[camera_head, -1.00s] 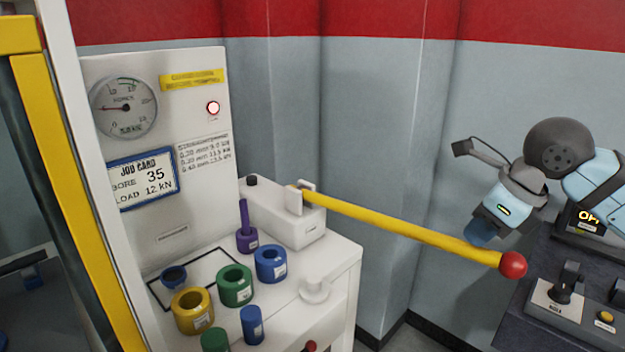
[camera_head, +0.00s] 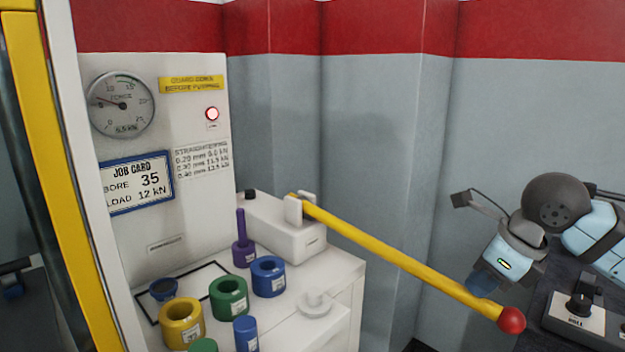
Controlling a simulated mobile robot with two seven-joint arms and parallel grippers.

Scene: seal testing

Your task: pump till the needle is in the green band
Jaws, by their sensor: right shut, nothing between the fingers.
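The round gauge (camera_head: 121,104) is on the white panel at upper left. Its needle points left and slightly up, near the 5 mark; the small readout looks like 6.5 kN. A green arc shows at the top of the dial, clear of the needle. The yellow pump lever (camera_head: 400,262) slopes down to the right from the white pump block (camera_head: 285,228) to a red ball (camera_head: 511,320). My right gripper (camera_head: 483,284) is shut and empty, its blue tip at the lever's upper edge near the ball. Exact contact is hard to tell. My left gripper is not in view.
A job card (camera_head: 138,182) reads bore 35, load 12 kN. A red-ringed lamp (camera_head: 212,114) is on the panel. Yellow (camera_head: 182,322), green (camera_head: 229,298) and blue (camera_head: 268,277) rings stand on the bench.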

